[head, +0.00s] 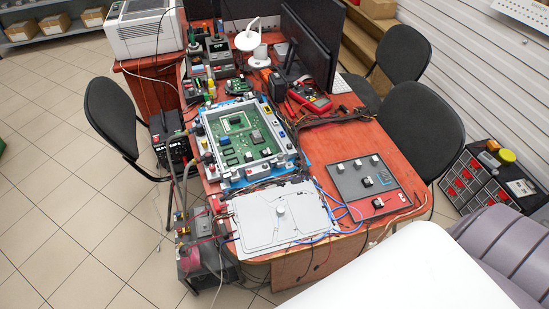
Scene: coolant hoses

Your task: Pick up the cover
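A flat light-grey plate with a small round knob in its middle, which looks like the cover (262,222), lies at the near end of the red-brown table in the head view. Thin line-like grooves run over its face. Blue hoses lie along its right side, and red and dark leads meet its left side. Behind it stands an open grey housing (208,160) with a green circuit board (236,140) inside. Neither of my grippers shows in this view.
A dark grey panel (352,187) with switches lies right of the plate. Cables and hoses crowd the table (390,155). Black chairs (113,118) stand around it. Monitors (310,45) and a lamp (250,42) stand at the back. Tiled floor is open at left.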

